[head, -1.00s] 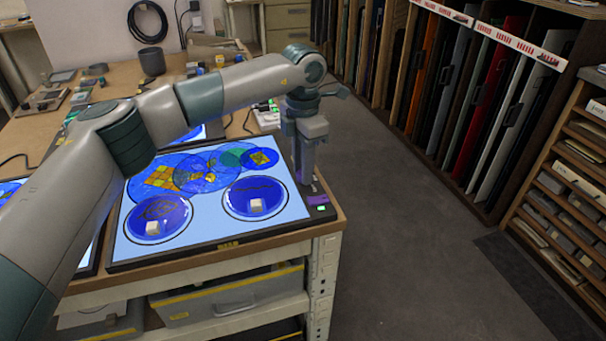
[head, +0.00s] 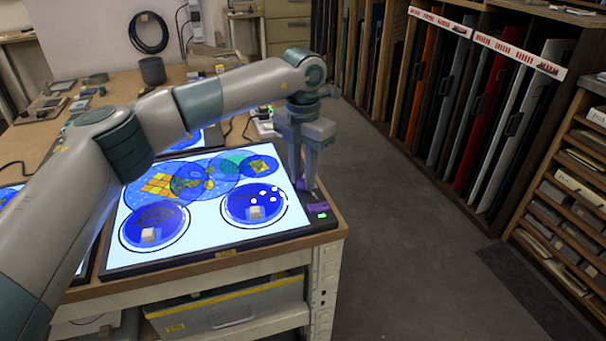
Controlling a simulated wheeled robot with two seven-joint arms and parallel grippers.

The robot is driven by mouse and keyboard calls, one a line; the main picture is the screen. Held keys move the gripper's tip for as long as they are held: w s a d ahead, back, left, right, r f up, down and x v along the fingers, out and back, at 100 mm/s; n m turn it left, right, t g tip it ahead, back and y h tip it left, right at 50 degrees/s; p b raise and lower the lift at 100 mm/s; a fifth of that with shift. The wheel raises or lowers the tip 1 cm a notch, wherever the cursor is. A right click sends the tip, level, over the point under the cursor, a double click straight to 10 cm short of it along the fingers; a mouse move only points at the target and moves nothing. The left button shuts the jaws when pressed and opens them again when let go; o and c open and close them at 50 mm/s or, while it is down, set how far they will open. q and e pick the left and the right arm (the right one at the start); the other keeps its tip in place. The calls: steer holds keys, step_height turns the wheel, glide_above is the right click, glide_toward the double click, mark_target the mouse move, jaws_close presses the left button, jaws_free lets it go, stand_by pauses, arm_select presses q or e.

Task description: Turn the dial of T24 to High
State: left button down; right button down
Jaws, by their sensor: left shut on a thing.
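The light panel (head: 200,245) lies on the near end of the bench, glowing nearly white. Painted blue glass discs lie on it, including a near-left disc (head: 165,222) and a near-right disc (head: 240,208). My left gripper (head: 303,186) points down at the panel's right rim and is shut. Its fingertips cover the spot where a dial would be, so the dial and its setting are hidden. Just in front of the fingers are a purple patch (head: 318,208) and a small lit green display (head: 322,215). The T24 marking is not readable. My right gripper is out of view.
Another lit panel (head: 10,192) lies at the left, partly behind my arm. A grey bin (head: 225,309) sits on the shelf below the bench. Racks of coloured sheets (head: 480,110) stand at the right. The floor (head: 400,230) between bench and racks is clear.

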mark_target(303, 178)
arm_select(q)
steer(key=c, duration=1.5)
jaws_free()
steer(key=shift+r, duration=0.1)
steer(key=shift+r, duration=0.45)
step_height(303, 178, up, 16)
steer(key=shift+r+b, duration=0.25)
steer(key=shift+b, duration=0.25)
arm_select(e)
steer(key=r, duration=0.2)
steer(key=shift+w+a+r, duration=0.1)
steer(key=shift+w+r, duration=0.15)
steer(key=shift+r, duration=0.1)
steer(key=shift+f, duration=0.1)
